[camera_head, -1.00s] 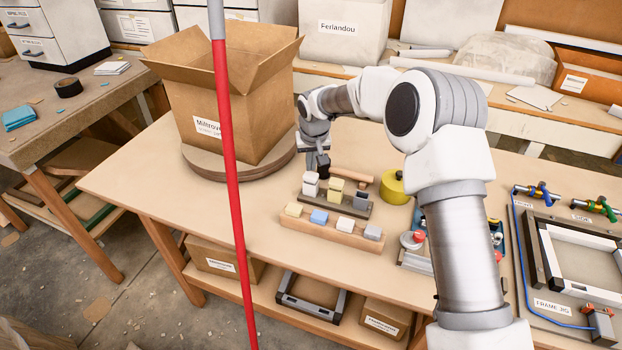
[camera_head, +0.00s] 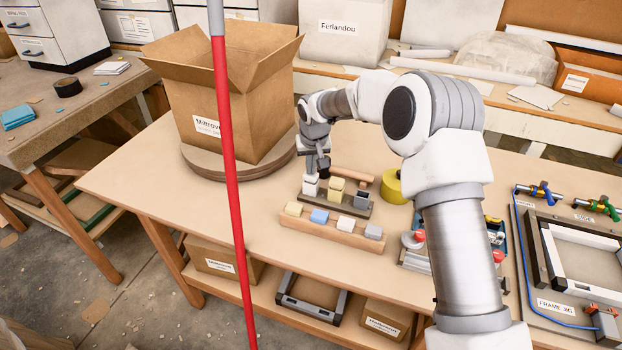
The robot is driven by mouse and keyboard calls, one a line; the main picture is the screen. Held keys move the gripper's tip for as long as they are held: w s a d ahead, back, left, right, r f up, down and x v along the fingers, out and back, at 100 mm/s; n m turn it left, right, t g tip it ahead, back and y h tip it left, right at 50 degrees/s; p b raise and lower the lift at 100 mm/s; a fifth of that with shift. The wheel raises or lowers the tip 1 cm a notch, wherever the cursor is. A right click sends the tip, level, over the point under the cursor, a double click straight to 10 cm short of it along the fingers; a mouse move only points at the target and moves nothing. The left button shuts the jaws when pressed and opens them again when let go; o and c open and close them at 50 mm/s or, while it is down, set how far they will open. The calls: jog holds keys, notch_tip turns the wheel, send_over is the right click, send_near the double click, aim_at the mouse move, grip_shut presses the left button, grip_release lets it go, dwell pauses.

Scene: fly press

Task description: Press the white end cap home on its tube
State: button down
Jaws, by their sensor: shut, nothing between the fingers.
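The white end cap (camera_head: 311,180) sits on top of its tube at the left end of the dark stand (camera_head: 350,208). It is too small to tell whether a gap is left between cap and tube. My gripper (camera_head: 317,171) is shut and empty, pointing down. Its fingertips are just above the white cap or touching it; I cannot tell which. A yellow block (camera_head: 336,184) and a grey block (camera_head: 361,199) stand to the right in the same stand.
A wooden rail in front holds yellow (camera_head: 293,208), blue (camera_head: 319,216), white (camera_head: 346,223) and grey (camera_head: 373,231) blocks. A wooden bar (camera_head: 351,174) and yellow round object (camera_head: 392,187) lie behind. A cardboard box (camera_head: 225,110) stands left. A red pole (camera_head: 231,170) crosses the view.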

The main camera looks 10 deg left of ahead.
jog(key=shift+f, duration=0.55)
jog(key=shift+r, duration=0.15)
dwell(0.4)
jog(key=shift+r+p, duration=2.15)
jog(key=shift+r, duration=1.85)
